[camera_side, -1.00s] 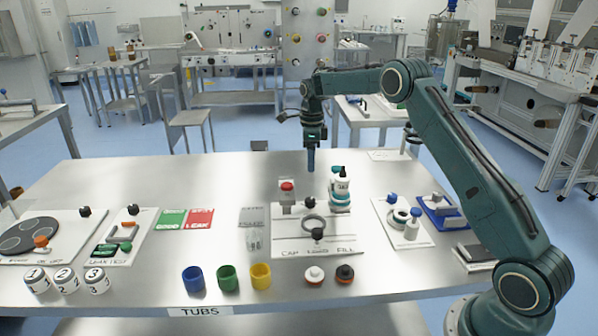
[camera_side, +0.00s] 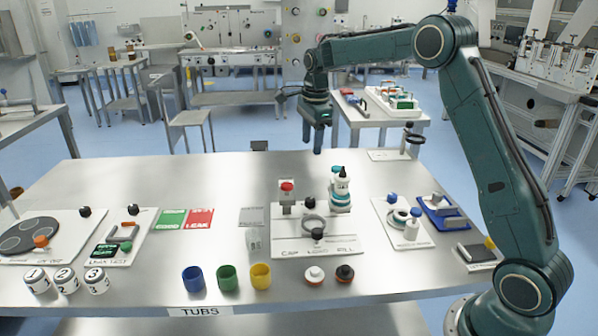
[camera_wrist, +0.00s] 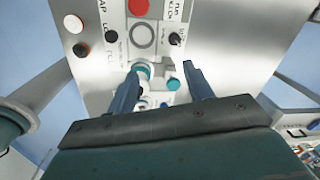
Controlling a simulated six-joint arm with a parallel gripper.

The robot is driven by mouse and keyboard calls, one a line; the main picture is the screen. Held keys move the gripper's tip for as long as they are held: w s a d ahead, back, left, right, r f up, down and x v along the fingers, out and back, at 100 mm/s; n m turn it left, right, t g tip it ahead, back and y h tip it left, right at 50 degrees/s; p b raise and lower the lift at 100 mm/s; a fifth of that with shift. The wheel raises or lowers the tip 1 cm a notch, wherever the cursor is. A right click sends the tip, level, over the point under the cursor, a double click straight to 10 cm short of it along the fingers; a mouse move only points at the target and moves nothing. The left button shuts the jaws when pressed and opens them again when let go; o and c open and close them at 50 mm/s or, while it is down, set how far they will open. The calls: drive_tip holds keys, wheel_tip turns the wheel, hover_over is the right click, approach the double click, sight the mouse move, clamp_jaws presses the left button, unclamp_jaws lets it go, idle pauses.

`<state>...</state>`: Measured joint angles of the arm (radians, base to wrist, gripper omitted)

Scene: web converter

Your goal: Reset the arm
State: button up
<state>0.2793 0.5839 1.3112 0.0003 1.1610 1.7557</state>
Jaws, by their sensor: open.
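My gripper (camera_side: 318,140) hangs above the back part of the steel table, pointing down, clear of everything on it. In the wrist view my gripper (camera_wrist: 160,82) shows two dark blue fingers spread apart with nothing held between them. Beyond the fingers lies the white cap and fill station (camera_side: 290,247), with its ring, black knobs and red button (camera_side: 287,186). A white bottle with a teal collar and black tip (camera_side: 341,192) stands upright at that station's back right.
Blue, green and yellow tubs (camera_side: 227,278) stand at the front edge near two caps (camera_side: 314,275). Numbered jars (camera_side: 66,280) stand front left. A clear cup (camera_side: 253,240) stands left of the station. A ring stand (camera_side: 412,143) is at the back right.

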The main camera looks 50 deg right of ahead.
drive_tip(key=s+a+r+n+t, duration=0.1)
drive_tip(key=s+a+r+n, duration=0.45)
drive_tip(key=s, duration=0.25)
drive_tip(key=s+a+r+n+t, duration=0.1)
drive_tip(key=s+a+r+n, duration=0.4)
drive_tip(key=s, duration=0.3)
drive_tip(key=s+a+f+n+t, duration=0.1)
drive_tip(key=s+a+f+n, duration=0.1)
drive_tip(key=s+n, duration=0.4)
drive_tip(key=s+a+f+n+t, duration=0.1)
drive_tip(key=s+a+f+n, duration=0.1)
drive_tip(key=s+n, duration=0.5)
drive_tip(key=s, duration=0.6)
drive_tip(key=shift+a+t, duration=0.3)
drive_tip(key=shift+a, duration=0.05)
